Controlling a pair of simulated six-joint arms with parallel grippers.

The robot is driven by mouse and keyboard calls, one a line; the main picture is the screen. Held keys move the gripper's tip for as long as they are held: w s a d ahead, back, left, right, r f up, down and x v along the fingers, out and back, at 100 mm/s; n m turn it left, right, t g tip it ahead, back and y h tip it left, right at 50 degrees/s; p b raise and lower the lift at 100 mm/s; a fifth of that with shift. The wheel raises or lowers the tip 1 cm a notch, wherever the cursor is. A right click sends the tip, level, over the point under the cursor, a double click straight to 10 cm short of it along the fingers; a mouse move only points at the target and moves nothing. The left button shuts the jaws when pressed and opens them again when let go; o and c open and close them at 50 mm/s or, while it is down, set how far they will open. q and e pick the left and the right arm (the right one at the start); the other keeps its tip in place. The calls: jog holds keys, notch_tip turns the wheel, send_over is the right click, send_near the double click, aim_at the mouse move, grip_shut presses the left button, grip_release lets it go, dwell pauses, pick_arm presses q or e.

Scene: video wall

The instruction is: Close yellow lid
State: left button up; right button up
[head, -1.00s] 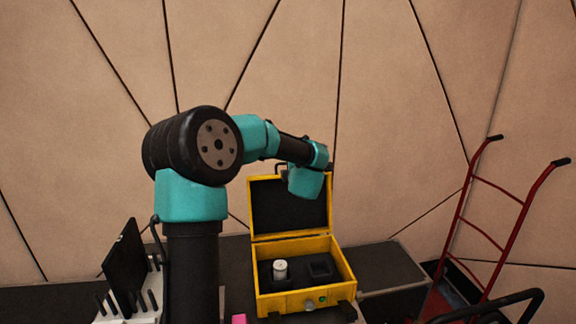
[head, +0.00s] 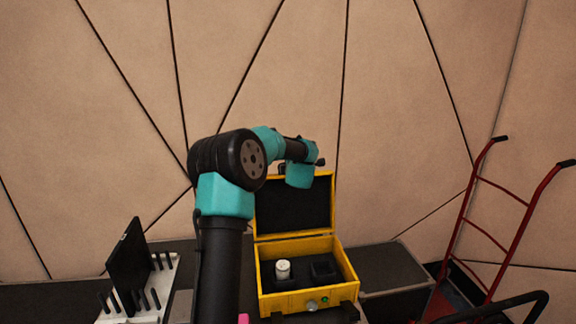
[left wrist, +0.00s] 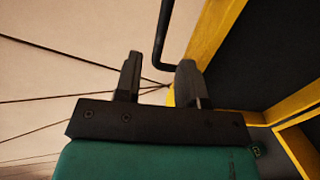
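The yellow case (head: 262,304) stands open on the dark surface, its yellow lid (head: 328,234) raised, with a black inner lining. A white cylinder (head: 283,268) sits in the left part of the dark insert; the square recess at right looks empty. My left arm reaches over to the top of the lid; its gripper is mostly hidden behind my wrist in the head view. In the left wrist view my left gripper (left wrist: 159,78) is open, fingers apart with nothing between them. Its right finger overlaps the lid's yellow rim (left wrist: 218,35); contact is unclear. My right gripper is not in view.
A black upright panel (head: 128,262) on a white pegged base (head: 165,285) stands at left. A pink object (head: 243,319) lies near the front edge. A red hand truck (head: 497,232) stands at right. A dark box (head: 392,277) is right of the case. A tan panelled wall is behind.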

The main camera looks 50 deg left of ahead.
pick_arm(q)
jog(key=x, duration=0.5)
jog(key=shift+w+a+f, duration=0.1)
jog(key=shift+w+a, duration=0.1)
jog(key=shift+a, duration=0.1)
grip_shut()
dwell(0.3)
